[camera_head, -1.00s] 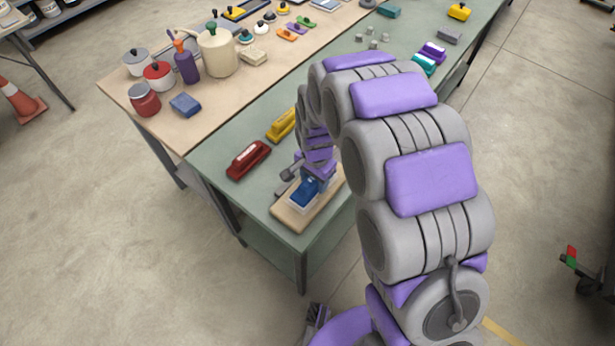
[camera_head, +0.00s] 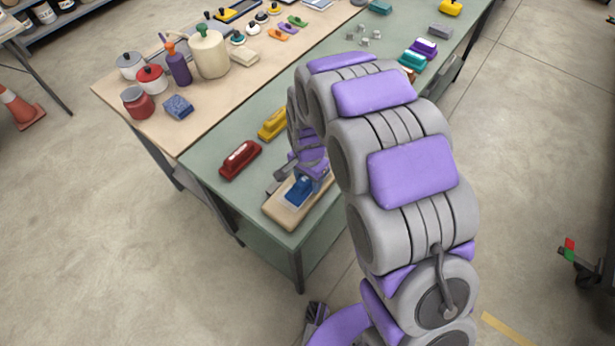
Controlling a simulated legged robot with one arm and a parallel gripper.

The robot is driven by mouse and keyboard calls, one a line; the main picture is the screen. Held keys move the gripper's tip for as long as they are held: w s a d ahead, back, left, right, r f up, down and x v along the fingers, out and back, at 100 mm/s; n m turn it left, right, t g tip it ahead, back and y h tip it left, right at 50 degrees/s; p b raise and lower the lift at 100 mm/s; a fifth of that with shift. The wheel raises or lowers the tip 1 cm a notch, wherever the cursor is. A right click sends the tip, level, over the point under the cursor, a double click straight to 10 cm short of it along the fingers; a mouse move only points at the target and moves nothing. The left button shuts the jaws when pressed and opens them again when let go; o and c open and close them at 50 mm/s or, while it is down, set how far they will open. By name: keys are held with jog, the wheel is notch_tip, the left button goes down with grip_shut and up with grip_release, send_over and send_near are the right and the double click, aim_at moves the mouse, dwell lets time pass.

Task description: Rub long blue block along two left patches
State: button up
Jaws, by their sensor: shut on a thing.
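My gripper (camera_head: 297,180) is shut on a blue block (camera_head: 299,188) at the near end of the green table. The block is low over a pale wooden board (camera_head: 283,214), against or just above its surface. A whitish area shows around the block on the board. I cannot make out separate patches; my gripper and arm hide the far right part of the board.
Teal (camera_head: 412,60) and purple (camera_head: 424,48) blocks lie farther back. Pots and bottles crowd the adjoining wooden table (camera_head: 120,97).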

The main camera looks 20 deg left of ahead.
jog(key=shift+a+f, duration=0.15)
jog(key=shift+a, duration=0.4)
jog(key=shift+a+f, duration=0.15)
jog(key=shift+a, duration=0.35)
jog(key=shift+s+d, duration=0.3)
jog(key=shift+s, duration=0.1)
jog(key=shift+s+a, duration=0.1)
jog(key=shift+s, duration=0.25)
jog(key=shift+w+p, duration=0.4)
jog(key=shift+w, duration=0.25)
jog(key=shift+w+d, duration=0.5)
jog(key=shift+w, duration=0.3)
jog(key=shift+s+a+p, duration=0.3)
jog(key=shift+s, duration=0.45)
jog(key=shift+s+a+p, duration=0.25)
jog(key=shift+s, duration=0.5)
jog(key=shift+w+d+p, duration=0.25)
jog(key=shift+w+d, duration=0.05)
jog(key=shift+w, duration=0.45)
jog(key=shift+w+d+p, duration=0.2)
jog(key=shift+w+d, duration=0.05)
jog(key=shift+w, duration=0.5)
jog(key=shift+s+a, duration=0.3)
jog(key=shift+s, duration=0.4)
jog(key=shift+s+a, duration=0.3)
jog(key=shift+s, duration=0.4)
